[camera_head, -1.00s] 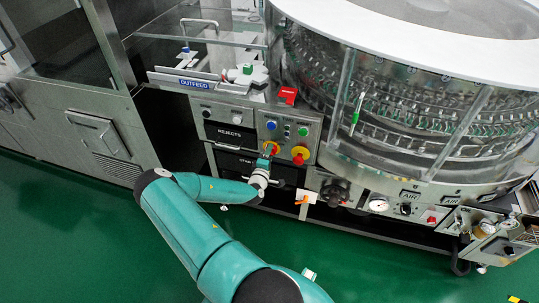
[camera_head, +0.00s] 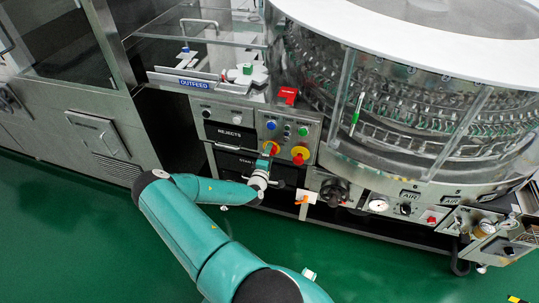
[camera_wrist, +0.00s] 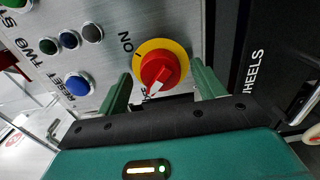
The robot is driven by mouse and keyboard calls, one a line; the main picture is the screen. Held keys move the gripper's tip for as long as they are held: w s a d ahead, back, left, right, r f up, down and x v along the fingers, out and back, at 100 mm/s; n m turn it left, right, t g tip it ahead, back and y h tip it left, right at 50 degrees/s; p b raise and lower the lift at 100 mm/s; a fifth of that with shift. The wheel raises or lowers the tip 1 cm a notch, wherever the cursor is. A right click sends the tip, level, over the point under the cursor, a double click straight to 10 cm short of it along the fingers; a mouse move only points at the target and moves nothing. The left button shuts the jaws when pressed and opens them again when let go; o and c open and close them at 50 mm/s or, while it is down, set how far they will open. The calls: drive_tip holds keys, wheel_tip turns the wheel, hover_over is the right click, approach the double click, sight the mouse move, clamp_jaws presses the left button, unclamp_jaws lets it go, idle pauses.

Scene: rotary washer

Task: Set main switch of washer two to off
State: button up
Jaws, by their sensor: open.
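The main switch is a red rotary knob on a yellow round plate (camera_wrist: 160,70), set in the grey control panel (camera_wrist: 110,20). In the head view my gripper (camera_head: 268,152) is at the panel's lower left and largely covers the knob.
A second red knob on yellow (camera_head: 299,155) sits just right of my gripper. Blue, green and other buttons (camera_head: 287,127) lie above. The REJECTS drawer (camera_head: 230,132) is to the left. The glass-sided washer drum (camera_head: 420,110) stands right; green floor is open in front.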

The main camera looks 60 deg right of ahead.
drive_tip(key=s+a, duration=0.2)
drive_tip(key=a, duration=1.1)
